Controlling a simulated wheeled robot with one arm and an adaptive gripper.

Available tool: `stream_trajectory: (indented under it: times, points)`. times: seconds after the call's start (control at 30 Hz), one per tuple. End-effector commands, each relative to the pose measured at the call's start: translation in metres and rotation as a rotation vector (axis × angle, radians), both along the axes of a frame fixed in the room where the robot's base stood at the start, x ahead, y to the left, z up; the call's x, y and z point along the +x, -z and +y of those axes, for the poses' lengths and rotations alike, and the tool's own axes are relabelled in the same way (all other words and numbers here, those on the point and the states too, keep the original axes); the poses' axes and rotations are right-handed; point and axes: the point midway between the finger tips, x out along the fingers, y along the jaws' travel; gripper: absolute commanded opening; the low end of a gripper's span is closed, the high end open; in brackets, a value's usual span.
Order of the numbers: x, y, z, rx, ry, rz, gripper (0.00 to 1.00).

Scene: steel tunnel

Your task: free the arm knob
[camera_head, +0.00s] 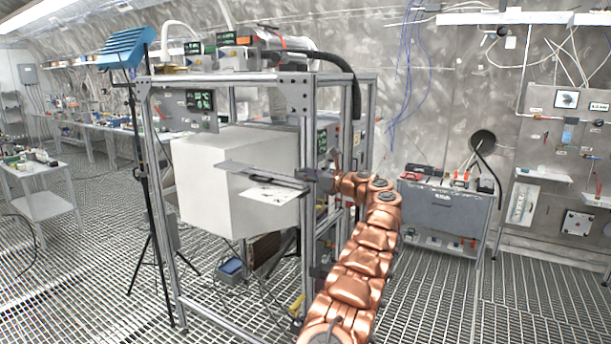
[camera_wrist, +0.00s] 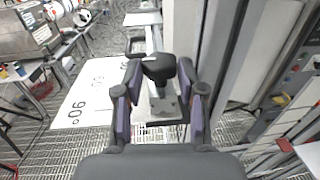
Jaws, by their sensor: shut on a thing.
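The black arm knob (camera_wrist: 159,68) stands between the two purple-padded fingers of my gripper (camera_wrist: 162,105) in the wrist view. My gripper is shut on it. Under the knob is a small grey bracket (camera_wrist: 165,105) on a grey metal arm. In the head view my gripper (camera_head: 318,182) is at the end of my copper arm, at the right post of the metal frame. The flat grey arm (camera_head: 262,174) reaches left from there, across the white box. A white plate with angle marks (camera_head: 268,193) lies just below it, and it also shows in the wrist view (camera_wrist: 80,100). The knob is hidden in the head view.
The aluminium frame (camera_head: 300,125) stands close around my gripper, and a post (camera_wrist: 210,50) rises just right of the fingers. The large white box (camera_head: 205,180) sits inside the frame. A grey bench (camera_head: 445,215) stands to the right. Grated floor is open at right front.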

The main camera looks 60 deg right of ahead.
Motion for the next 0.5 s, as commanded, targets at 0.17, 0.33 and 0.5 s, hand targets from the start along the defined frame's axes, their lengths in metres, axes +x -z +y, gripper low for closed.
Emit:
stream_trajectory:
  times: [0.17, 0.33, 0.5]
  points:
    - [-0.0007, -0.0054, -0.0002, -0.003, 0.003, -0.008, 0.05]
    - [-0.0007, -0.0052, -0.0002, -0.003, 0.003, -0.007, 0.46]
    - [-0.0005, -0.0032, -0.0003, -0.002, 0.002, -0.004, 0.63]
